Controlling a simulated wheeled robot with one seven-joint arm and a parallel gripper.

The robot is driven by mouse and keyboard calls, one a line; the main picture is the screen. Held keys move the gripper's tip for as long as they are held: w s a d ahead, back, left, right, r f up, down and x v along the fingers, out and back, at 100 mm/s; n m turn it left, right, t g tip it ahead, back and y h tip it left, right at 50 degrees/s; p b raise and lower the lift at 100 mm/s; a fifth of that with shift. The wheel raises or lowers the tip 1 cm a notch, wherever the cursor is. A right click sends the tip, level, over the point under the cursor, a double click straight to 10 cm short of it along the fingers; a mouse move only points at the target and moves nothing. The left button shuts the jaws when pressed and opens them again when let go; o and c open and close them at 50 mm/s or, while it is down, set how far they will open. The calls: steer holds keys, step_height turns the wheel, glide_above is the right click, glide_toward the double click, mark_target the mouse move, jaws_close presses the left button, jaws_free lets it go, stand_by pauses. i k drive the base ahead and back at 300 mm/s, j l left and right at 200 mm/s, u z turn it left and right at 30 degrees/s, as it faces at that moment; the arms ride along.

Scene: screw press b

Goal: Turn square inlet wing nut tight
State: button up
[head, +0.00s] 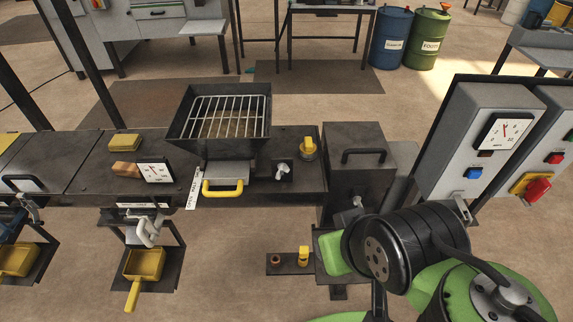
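A silver wing nut (284,169) stands on a small dark fitting on the bench top, right of the square hopper. The square hopper (184,128) has flared dark walls and a metal grate over its opening. A second grey wing-like piece (357,202) sits on the front of a dark box (347,183) to the right. I cannot tell from this view which is the inlet's nut, or how tight either is.
A yellow handle (222,187) juts from the hopper's front, and a yellow knob (308,149) stands right of it. A control box (480,140) stands at the right. A yellow scoop (146,266) is below the bench (95,185).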

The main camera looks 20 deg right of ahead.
mark_target(285, 168)
steer(key=k+j, duration=0.1)
steer(key=j, duration=0.75)
steer(key=k+j, duration=0.1)
steer(key=j, duration=0.8)
